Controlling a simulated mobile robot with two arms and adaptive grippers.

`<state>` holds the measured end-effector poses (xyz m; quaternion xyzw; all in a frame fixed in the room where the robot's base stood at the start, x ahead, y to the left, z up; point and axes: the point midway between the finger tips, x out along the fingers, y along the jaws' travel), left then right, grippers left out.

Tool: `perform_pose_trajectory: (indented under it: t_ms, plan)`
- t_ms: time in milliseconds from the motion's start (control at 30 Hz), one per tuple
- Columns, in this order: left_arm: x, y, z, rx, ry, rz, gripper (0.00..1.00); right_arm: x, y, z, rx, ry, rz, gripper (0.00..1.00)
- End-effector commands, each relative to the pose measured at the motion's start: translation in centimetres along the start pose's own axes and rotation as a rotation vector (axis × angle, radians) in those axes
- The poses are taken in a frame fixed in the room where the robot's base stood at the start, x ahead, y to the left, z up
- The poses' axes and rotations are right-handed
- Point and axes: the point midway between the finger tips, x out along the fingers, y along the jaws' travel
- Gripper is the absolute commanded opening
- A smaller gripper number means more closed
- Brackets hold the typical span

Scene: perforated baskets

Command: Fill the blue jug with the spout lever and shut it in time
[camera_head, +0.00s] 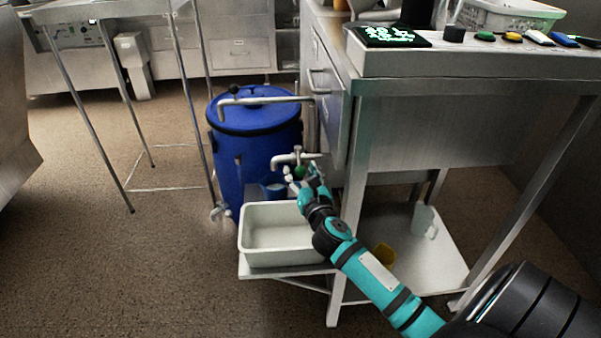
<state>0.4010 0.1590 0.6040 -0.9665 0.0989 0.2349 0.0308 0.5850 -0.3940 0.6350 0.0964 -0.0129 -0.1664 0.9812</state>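A green knob (299,172), apparently on the spout lever, hangs just under the tap. My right gripper (301,175) is at this knob, with its light fingertips spread on either side. It looks open; contact with the knob cannot be made out. No water stream is clearly visible. My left gripper is out of view.
A white tub (262,256) sits on the low shelf right in front of the jug. The blue barrel (232,150) with its pipe is behind. The steel table (450,86) and its legs stand to the right. A white pitcher (423,220) is on the lower shelf.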

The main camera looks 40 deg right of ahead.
Motion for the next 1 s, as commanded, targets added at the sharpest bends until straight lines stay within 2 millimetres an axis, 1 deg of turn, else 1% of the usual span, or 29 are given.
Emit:
perform_pose_trajectory:
  t_ms: [233,367,467,700,800,900,1000]
  plan:
    - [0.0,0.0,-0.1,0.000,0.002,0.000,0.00,0.0,0.0,0.2,-0.001,-0.004,-0.001,0.53]
    - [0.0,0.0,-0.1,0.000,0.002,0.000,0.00,-1.1,0.0,0.2,-0.001,-0.003,0.000,0.53]
    - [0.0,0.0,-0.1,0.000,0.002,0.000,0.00,-2.9,-0.1,0.1,-0.001,-0.001,-0.002,0.53]
    - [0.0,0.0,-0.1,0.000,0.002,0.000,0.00,-8.1,-0.1,0.0,0.001,0.001,-0.002,0.53]
    - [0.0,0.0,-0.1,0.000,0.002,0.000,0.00,-9.8,-0.1,0.0,0.000,0.000,-0.002,0.53]
    - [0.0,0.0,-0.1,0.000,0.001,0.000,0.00,-11.1,-0.1,0.0,0.001,-0.001,-0.002,0.53]
    - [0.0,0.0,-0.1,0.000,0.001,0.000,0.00,-11.8,-0.1,0.0,0.000,-0.001,-0.002,0.53]
